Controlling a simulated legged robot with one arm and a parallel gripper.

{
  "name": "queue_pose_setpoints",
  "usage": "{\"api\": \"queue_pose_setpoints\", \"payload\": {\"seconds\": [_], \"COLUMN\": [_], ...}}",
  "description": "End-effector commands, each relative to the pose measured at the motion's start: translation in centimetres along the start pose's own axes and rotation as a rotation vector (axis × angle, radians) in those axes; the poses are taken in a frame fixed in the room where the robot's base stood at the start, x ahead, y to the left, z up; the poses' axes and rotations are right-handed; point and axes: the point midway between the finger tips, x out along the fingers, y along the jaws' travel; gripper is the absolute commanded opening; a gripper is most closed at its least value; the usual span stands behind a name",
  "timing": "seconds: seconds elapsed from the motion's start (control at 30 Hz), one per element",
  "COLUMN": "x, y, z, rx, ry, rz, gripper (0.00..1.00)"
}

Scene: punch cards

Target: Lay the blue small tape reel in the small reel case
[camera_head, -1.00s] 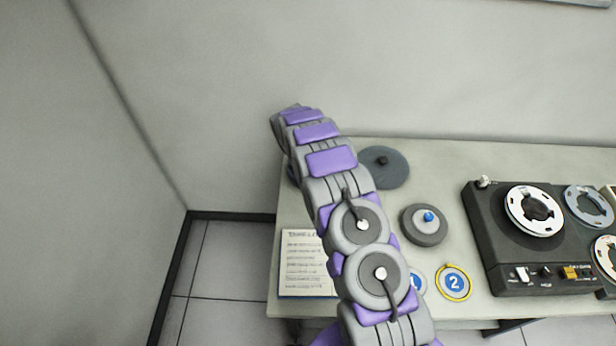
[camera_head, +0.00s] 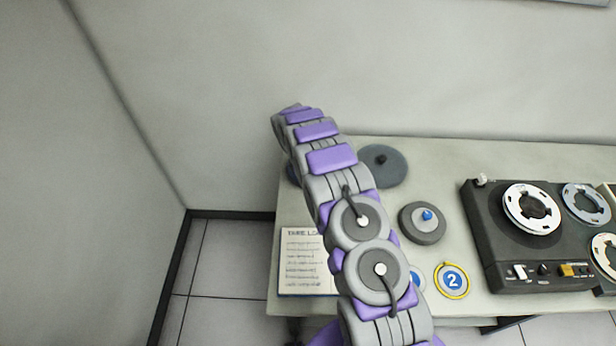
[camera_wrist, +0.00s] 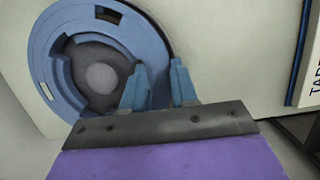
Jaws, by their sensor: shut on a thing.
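The blue small tape reel (camera_wrist: 140,38) is at the upper left of the wrist view. My gripper (camera_wrist: 160,88) is shut on its rim, one finger on each side of the rim wall. Through the reel's open middle a dark grey round surface (camera_wrist: 82,62) with a lighter grey hub shows. It may be the small reel case, but I cannot tell whether the reel rests on it. In the head view my arm hides the gripper and most of this spot; only a dark bluish edge (camera_head: 292,173) shows at its left.
A dark grey disc with a knob (camera_head: 392,170) and a grey round lid with a blue knob (camera_head: 421,227) lie right of my arm. A tape player (camera_head: 510,262) with reels stands further right. Yellow-ringed badge 2 (camera_head: 452,282) and a log sheet (camera_head: 307,262) lie in front.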

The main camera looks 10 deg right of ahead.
Motion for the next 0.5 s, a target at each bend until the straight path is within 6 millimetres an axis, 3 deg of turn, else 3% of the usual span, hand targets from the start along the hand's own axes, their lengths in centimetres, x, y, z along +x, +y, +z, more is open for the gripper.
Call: {"api": "queue_pose_setpoints", "payload": {"seconds": [0.5], "x": [0.45], "y": [0.03], "z": [-0.14], "rx": [0.000], "ry": [0.000], "rz": [0.001], "gripper": [0.00]}}
